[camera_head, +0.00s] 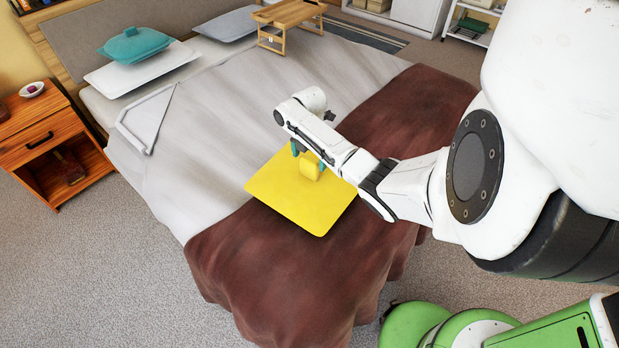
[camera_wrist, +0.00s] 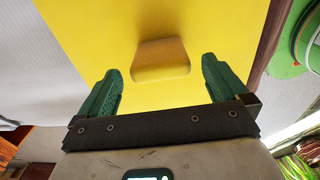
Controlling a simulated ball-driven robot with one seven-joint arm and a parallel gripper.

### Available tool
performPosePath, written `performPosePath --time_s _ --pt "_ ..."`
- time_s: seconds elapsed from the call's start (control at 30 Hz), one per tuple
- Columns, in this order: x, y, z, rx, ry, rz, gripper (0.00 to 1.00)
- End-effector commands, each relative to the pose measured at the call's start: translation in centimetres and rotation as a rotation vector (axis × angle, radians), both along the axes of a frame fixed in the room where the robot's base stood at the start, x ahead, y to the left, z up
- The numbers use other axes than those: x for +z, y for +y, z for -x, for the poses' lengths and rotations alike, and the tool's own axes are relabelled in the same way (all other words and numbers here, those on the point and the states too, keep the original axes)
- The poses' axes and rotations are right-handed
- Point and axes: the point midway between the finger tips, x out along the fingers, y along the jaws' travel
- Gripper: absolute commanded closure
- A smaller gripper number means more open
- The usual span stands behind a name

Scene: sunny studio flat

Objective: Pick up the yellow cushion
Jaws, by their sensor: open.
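The yellow cushion (camera_head: 300,208) lies flat on the bed, across the brown blanket and the grey-white sheet. A raised yellow tab (camera_head: 310,168) stands up from its upper face. My gripper (camera_head: 311,155) is over the cushion at this tab, with its green fingers spread. In the wrist view, the cushion (camera_wrist: 100,30) fills most of the upper picture, and the tab (camera_wrist: 160,62) shows between the two open fingertips. I see a gap on each side of the tab, with no finger clearly touching it. My arm hides part of the cushion's right side.
The bed carries a wooden tray table (camera_head: 290,22), a teal dish-shaped object (camera_head: 135,46) and pillows at its head. A wooden nightstand (camera_head: 35,140) with a small bowl stands at the left. Carpet (camera_head: 90,270) is clear at the lower left.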

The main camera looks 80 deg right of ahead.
Motion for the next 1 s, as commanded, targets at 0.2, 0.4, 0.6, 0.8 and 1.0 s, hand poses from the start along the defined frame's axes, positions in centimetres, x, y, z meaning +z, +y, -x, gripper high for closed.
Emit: performPosePath --time_s 0.2,0.4,0.6,0.8,1.0 --pt "-1.9 0.0 0.1 -0.001 0.000 0.001 0.00" --pt "-1.9 0.0 0.0 -0.001 0.000 0.001 0.00" --pt "-1.9 0.0 0.0 -0.001 0.000 0.001 0.17" --pt "-1.9 0.0 0.0 -0.001 0.000 0.001 0.36" --pt "-1.9 0.0 0.0 -0.001 0.000 0.000 0.56"
